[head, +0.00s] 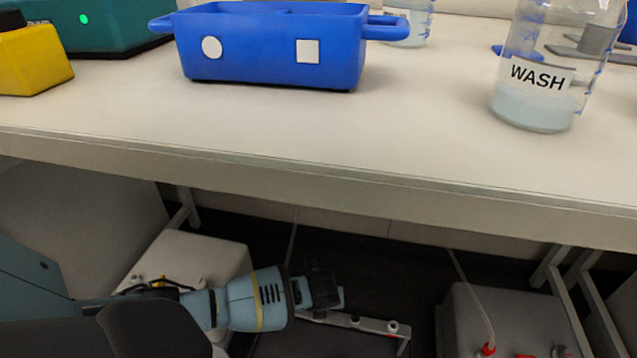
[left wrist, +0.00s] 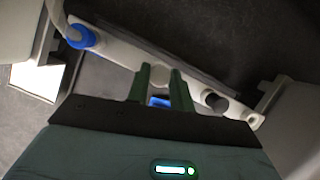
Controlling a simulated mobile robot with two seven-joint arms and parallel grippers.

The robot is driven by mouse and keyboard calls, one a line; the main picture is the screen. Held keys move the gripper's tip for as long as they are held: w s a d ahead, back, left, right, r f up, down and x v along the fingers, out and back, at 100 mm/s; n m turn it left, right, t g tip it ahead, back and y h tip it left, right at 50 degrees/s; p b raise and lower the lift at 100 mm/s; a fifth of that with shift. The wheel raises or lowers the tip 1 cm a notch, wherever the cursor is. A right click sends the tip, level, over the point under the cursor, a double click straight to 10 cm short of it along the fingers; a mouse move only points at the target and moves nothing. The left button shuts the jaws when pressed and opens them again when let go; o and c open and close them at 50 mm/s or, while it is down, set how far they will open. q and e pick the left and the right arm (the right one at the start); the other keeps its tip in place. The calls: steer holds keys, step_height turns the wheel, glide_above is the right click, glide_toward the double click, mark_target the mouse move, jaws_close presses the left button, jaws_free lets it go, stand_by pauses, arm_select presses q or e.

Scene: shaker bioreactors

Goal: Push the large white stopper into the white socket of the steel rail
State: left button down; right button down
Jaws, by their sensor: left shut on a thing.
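The steel rail (head: 372,324) is low under the bench in the head view. It runs diagonally across the left wrist view (left wrist: 119,48). My left gripper (head: 328,292) reaches down to the rail from the left. In the left wrist view its two green fingers (left wrist: 160,72) are shut on a round white piece, which looks like the large white stopper (left wrist: 160,78). The stopper overlaps the rail there; I cannot tell whether it is in a socket or above it. The white socket is not clearly distinguishable. My right gripper is not in view.
On the rail, a blue collar (left wrist: 80,37) with a hose and a dark round fitting (left wrist: 216,102) flank the fingers. The bench edge (head: 300,185) overhangs the arm. Pale boxes stand left (head: 195,255) and right (head: 510,310). A blue crate (head: 260,70) and WASH bottle (head: 535,105) stand above.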

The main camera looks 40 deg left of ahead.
arm_select(q)
steer(key=shift+f, duration=0.15)
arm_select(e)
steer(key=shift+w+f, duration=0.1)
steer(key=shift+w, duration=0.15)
arm_select(q)
steer(key=shift+f, duration=0.2)
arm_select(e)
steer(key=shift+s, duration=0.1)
arm_select(q)
steer(key=c, duration=1.1)
jaws_free()
steer(key=shift+c, duration=0.2)
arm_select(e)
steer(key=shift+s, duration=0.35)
arm_select(q)
steer(key=p+v, duration=0.4)
steer(key=v, duration=0.3)
steer(key=shift+r, duration=0.4)
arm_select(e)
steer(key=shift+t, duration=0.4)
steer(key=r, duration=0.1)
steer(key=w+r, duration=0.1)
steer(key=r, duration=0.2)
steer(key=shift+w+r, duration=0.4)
